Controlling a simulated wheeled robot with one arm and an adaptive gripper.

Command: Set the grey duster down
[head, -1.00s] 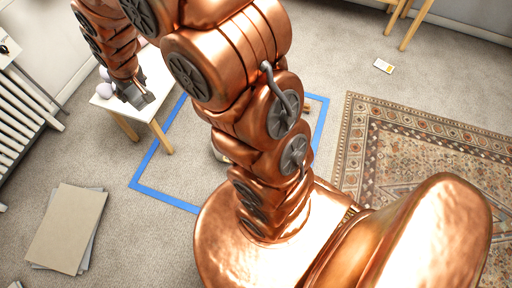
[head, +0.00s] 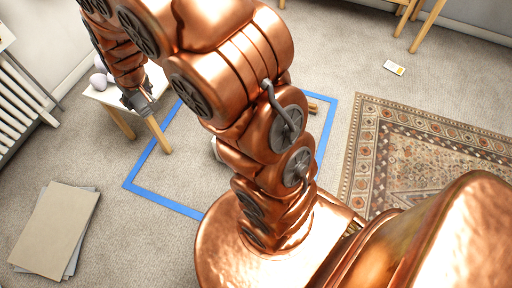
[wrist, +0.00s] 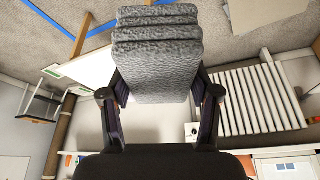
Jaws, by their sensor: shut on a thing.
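My gripper (wrist: 160,100) is shut on the grey duster (wrist: 157,55), a ribbed, textured grey block that sticks out beyond the fingers in the wrist view. In the head view my gripper (head: 138,98) is at the upper left, over the front right corner of a small white table (head: 115,97) with wooden legs. The duster cannot be made out there. The table also shows in the wrist view (wrist: 88,68), left of the duster. I cannot tell how high the duster is held.
Blue tape (head: 165,202) outlines a floor area, partly hidden by my arm; a wooden piece (head: 316,104) lies there. Pale rounded things (head: 98,78) sit on the table. Flat boards (head: 55,230), a radiator (head: 20,110), a patterned rug (head: 430,150) and a small card (head: 394,68) surround it.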

